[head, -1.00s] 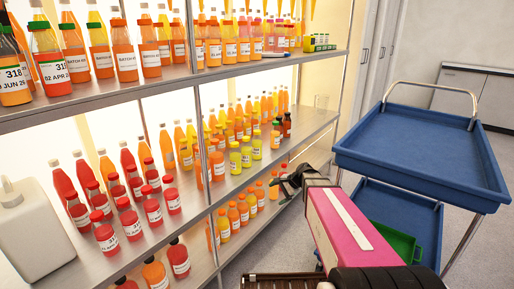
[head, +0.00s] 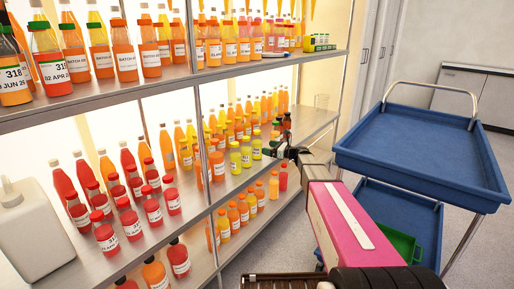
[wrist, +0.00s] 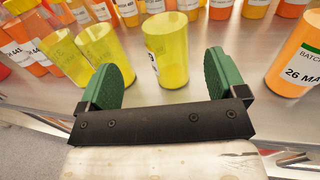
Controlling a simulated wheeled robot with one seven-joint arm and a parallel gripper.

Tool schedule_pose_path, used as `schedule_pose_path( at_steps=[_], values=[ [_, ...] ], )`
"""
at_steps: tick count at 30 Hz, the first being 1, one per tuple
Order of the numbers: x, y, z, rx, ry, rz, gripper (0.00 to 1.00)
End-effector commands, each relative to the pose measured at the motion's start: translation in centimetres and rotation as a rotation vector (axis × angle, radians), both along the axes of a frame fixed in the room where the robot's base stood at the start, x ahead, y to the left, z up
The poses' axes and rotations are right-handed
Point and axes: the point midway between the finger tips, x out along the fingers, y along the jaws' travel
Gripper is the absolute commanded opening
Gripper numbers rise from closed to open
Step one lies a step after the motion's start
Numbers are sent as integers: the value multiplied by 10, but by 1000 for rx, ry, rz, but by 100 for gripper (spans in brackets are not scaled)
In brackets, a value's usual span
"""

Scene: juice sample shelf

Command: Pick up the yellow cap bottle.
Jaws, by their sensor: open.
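Three yellow cap bottles stand upright near the front edge of the middle shelf. The right one (head: 257,149) is nearest my gripper (head: 278,149); the middle one (head: 246,154) and left one (head: 235,160) stand beside it. In the wrist view, the right yellow bottle (wrist: 166,48) stands just beyond and roughly between the open green-padded fingers of my gripper (wrist: 163,82). No contact shows. Nothing is held.
An orange bottle (wrist: 297,58) stands right of the right finger, with a gap. Rows of orange bottles (wrist: 117,10) stand behind. The metal shelf edge (wrist: 45,118) runs below the fingers. A shelf (head: 110,95) lies above. A blue cart (head: 420,160) stands to the right.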

Motion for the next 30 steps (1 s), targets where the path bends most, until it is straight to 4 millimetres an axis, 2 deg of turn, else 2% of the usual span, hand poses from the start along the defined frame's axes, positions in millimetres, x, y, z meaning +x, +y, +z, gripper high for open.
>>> schedule_pose_path(
  at_steps=[3,11,19,27,29,30],
  values=[
    [9,15,0,0,-1,0,90],
    [19,29,1,-2,-1,0,90],
    [39,59,2,-2,-1,0,90],
    [40,63,2,-3,-1,-1,90],
    [40,63,2,-3,-1,-1,74],
    [40,63,2,-3,-1,-1,61]
  ],
)
